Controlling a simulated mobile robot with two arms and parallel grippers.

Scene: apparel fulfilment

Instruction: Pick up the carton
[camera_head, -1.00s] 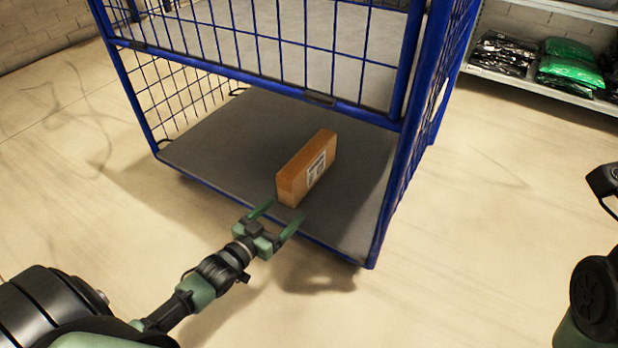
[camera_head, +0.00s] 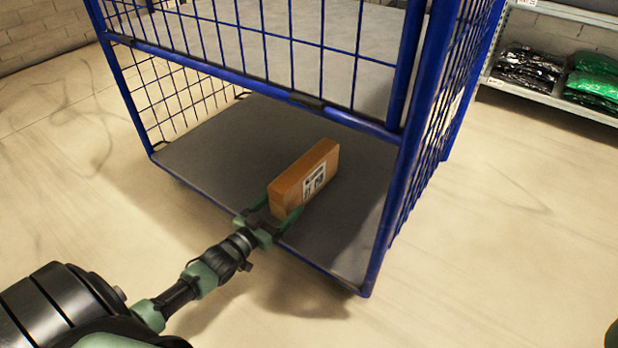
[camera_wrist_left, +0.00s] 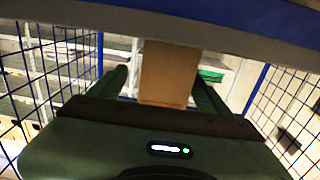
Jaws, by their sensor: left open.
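A brown carton (camera_head: 292,190) with a white label stands on its narrow side on the grey cart floor, near its front edge. My left gripper (camera_head: 272,214) is open at the near end of the carton, one finger on each side of that end. In the left wrist view the carton (camera_wrist_left: 168,75) shows between the two open fingers (camera_wrist_left: 160,92), with gaps beside it. The left finger is partly hidden in the head view.
The blue wire cart (camera_head: 352,126) surrounds the carton, with a front bar and upper shelf above it. A shelf (camera_head: 560,98) with black and green packages stands at the right. The floor around the cart is clear.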

